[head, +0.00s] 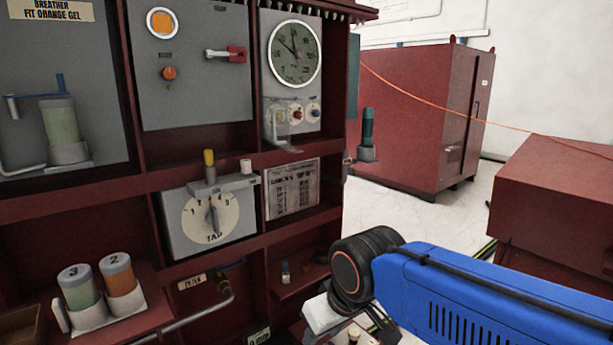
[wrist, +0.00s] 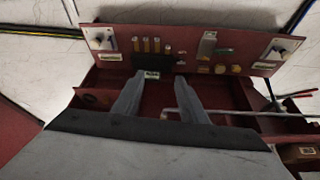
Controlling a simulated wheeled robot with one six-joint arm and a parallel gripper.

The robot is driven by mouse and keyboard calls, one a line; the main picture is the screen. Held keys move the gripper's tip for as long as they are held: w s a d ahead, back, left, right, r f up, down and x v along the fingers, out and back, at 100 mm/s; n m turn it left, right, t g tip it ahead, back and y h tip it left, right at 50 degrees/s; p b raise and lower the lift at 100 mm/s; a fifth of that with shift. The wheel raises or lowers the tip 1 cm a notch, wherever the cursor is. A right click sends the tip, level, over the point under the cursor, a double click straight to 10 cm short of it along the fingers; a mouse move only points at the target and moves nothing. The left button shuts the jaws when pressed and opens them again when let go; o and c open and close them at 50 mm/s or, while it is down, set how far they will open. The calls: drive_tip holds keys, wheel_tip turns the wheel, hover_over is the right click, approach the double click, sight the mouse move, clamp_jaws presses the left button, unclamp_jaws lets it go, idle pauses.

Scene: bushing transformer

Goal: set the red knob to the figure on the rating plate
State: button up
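A small red knob (head: 297,115) sits in a row of three small knobs under a round dial gauge (head: 294,53) on the grey panel. Its setting is too small to read. The rating plate (head: 292,188) is a pale printed sheet in the bay below; its figures are not legible. My gripper (wrist: 154,76) shows two grey fingers standing apart with nothing between them. In the head view the gripper is at the lower edge, partly cut off, below and right of the rating plate and well away from the knob.
A tap dial (head: 211,221) with a pointer is left of the plate. An orange knob (head: 169,73) and a red-handled switch (head: 228,54) are upper left. Two jars (head: 99,287) stand on a lower shelf. A red cabinet (head: 418,115) stands behind; pale floor separates it from the rack.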

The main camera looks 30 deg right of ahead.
sight(300, 116)
drive_tip(key=w+d+r+m+t+y, duration=0.1)
drive_tip(key=w+r+m+t+y, duration=0.35)
drive_tip(key=w+r+m, duration=1.35)
drive_tip(key=w+d+r+m+t+h, duration=0.1)
drive_tip(key=w+d+r+m+t, duration=0.3)
drive_tip(key=w+d+r+m, duration=0.65)
drive_tip(key=w+d+r+m+t+h, duration=0.15)
drive_tip(key=d+r+m+t, duration=0.45)
drive_tip(key=d, duration=0.9)
drive_tip(key=shift+g, duration=0.75)
drive_tip(key=w, duration=0.6)
drive_tip(key=w+a, duration=0.1)
drive_tip(key=w, duration=0.5)
drive_tip(key=w+a, duration=0.1)
drive_tip(key=w, duration=0.4)
drive_tip(key=shift+w+a+r, duration=0.15)
drive_tip(key=shift+w+r, duration=0.2)
drive_tip(key=shift+w, duration=0.05)
drive_tip(key=shift+c, duration=0.4)
clamp_jaws()
